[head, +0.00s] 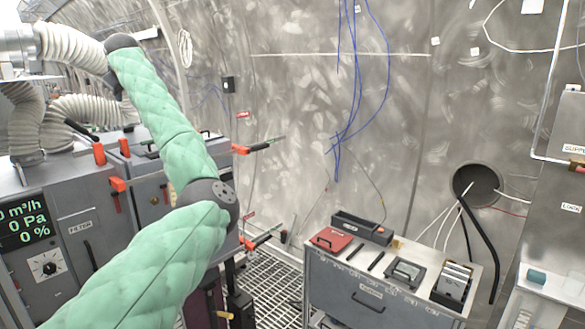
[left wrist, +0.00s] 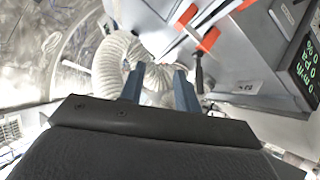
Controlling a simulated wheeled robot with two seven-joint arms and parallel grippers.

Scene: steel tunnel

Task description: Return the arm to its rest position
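My left arm (head: 165,130), in a quilted green sleeve, rises from the lower left of the head view. It bends at a dark elbow joint and reaches up to a dark joint at the upper left. My left gripper is not clear in the head view. In the left wrist view its two blue-grey fingers (left wrist: 158,72) stand apart, with no held object visible between them. A white corrugated hose (left wrist: 118,60) shows behind the fingers; I cannot tell how far off it is. My right arm and gripper are not in view.
A grey filter cabinet (head: 75,225) with a display and red-orange handles stands left, close to the arm. A grey tool cart (head: 335,285) stands right of centre. Blue cables (head: 340,130) hang along the steel wall. Grated floor (head: 275,285) lies between cabinet and cart.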

